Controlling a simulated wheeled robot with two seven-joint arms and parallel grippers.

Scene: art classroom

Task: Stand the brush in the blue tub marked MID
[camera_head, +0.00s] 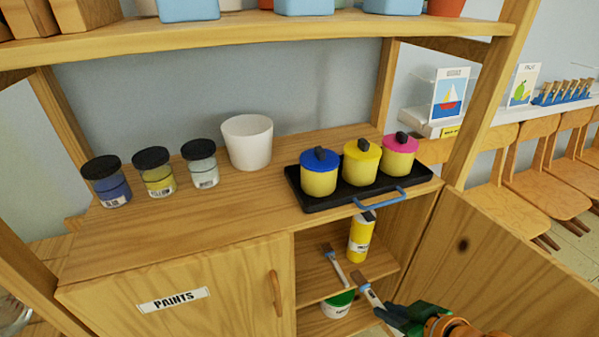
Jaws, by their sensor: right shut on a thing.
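My right gripper (388,313) is at the lower right, in front of the open cupboard. It is shut on a brush (371,295) with a pale handle, which points up and to the left. A second brush (335,265) lies on the cupboard's inner shelf. Three blue tubs stand on the upper shelf, cut off by the top edge: a left one (188,10), a middle one (303,7) and a right one (392,6). No MID marking can be read on them. My left gripper is out of view.
The counter holds paint jars (158,172), a white pot (247,142) and a black tray (322,200) with three lidded pots. The cupboard holds a yellow bottle (360,238) and a green-lidded tub (338,304). Its open door (490,265) stands right of my gripper.

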